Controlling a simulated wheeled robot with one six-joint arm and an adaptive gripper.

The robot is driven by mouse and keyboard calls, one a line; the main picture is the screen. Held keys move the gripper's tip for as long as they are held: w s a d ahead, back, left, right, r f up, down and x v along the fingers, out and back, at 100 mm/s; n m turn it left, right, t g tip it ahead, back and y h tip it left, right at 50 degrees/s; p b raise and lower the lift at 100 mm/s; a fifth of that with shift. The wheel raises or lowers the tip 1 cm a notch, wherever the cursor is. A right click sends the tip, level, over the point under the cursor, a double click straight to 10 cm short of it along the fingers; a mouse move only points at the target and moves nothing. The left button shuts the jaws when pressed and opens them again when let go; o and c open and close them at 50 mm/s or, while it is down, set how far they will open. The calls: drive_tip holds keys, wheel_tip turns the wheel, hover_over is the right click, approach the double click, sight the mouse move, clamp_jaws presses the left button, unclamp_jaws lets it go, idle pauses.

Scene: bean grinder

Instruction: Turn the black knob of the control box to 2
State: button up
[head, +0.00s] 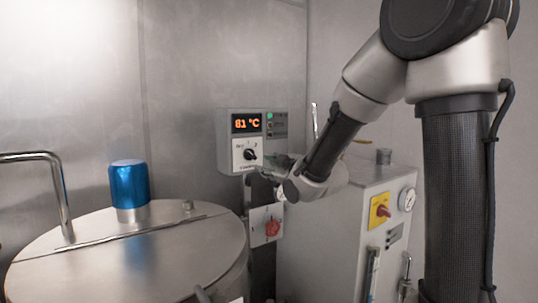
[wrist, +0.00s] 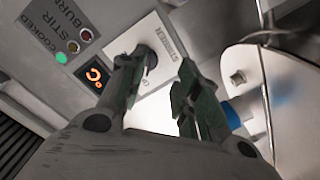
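The grey control box (head: 251,140) is on the back wall, with an orange 81 °C display (head: 246,123). Its black knob (head: 250,154) sits on a white plate below the display; the marks are too small to read its setting surely. My gripper (head: 266,166) is just to the lower right of the knob in the head view. In the wrist view, my gripper (wrist: 158,66) is open, its two green-grey fingers apart. The knob (wrist: 149,58) shows just beyond the left fingertip, partly hidden by it. I cannot tell whether they touch.
A steel drum lid (head: 85,245) with a blue cap (head: 129,185) stands at the left. A red switch (head: 272,228) sits below the control box. A grey cabinet (head: 335,235) with a yellow-backed red switch (head: 381,210) and a gauge (head: 407,199) is at the right.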

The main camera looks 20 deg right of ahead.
sight(252, 155)
drive_tip(key=shift+n+t+y, duration=0.3)
drive_tip(key=shift+n+t, duration=0.2)
drive_tip(key=w+a, duration=0.1)
drive_tip(key=w, duration=0.1)
drive_tip(key=w+r, duration=0.1)
drive_tip(key=w, duration=0.2)
drive_tip(key=w+a+r, duration=0.1)
drive_tip(key=w, duration=0.1)
drive_tip(key=shift+w+a+r, duration=0.1)
drive_tip(key=shift+w+a, duration=0.05)
drive_tip(key=shift+a, duration=0.2)
drive_tip(key=shift+c, duration=0.5)
clamp_jaws()
